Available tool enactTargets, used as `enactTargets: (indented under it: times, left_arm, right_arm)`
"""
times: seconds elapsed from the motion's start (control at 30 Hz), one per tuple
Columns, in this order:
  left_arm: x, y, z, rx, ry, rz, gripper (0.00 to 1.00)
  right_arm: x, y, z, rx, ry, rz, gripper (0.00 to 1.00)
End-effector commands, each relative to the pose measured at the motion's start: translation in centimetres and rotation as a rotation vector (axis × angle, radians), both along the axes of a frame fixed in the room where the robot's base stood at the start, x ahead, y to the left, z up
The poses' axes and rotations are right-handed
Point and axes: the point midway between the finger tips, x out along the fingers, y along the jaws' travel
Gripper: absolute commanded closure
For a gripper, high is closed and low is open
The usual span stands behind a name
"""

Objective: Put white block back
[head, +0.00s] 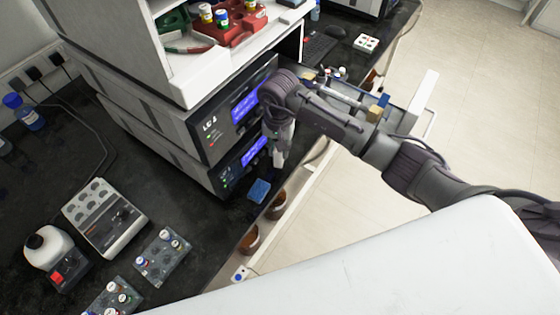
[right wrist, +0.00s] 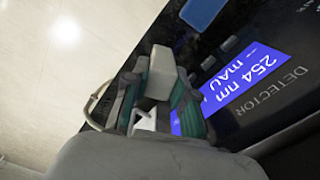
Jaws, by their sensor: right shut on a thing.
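My right gripper (head: 281,145) hangs in front of the stacked dark instruments, close to the lower blue displays. In the right wrist view my right gripper (right wrist: 158,100) has its two green-padded fingers on either side of a pale white block (right wrist: 166,70). The gripper is shut on this block, whose end sticks out past the fingertips. In the head view the block is hard to tell apart from the pale fingers. The detector front (right wrist: 270,95), with its lit "254 nm mAU" display, is right beside the block. My left gripper is not in view.
A blue block (head: 259,191) lies on the black bench below the gripper. An open drawer (head: 422,92) with coloured items lies behind my right arm. Vial racks (head: 162,257) stand front left.

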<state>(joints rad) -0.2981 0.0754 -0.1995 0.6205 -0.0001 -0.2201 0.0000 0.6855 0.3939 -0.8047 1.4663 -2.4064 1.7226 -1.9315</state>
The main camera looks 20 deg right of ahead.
Motion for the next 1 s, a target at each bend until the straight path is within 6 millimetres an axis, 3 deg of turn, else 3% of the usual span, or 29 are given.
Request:
enactTargets:
  times: [0.17,0.4,0.83,0.87,1.0]
  left_arm:
    - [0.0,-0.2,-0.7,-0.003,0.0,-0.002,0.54]
    - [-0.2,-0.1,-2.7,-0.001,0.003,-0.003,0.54]
    - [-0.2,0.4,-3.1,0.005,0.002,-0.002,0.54]
    - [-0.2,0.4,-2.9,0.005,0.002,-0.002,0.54]
    - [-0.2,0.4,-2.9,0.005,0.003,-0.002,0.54]
  right_arm:
    - [-0.1,0.1,-1.3,0.0,0.0,0.002,0.93]
    - [-0.6,0.5,-4.8,0.001,0.001,0.012,0.93]
    - [-0.6,0.5,-5.3,-0.002,-0.001,0.014,0.93]
    - [-0.6,0.5,-5.1,-0.001,-0.002,0.014,0.69]
    - [-0.6,0.5,-5.1,0.0,-0.001,0.014,0.49]
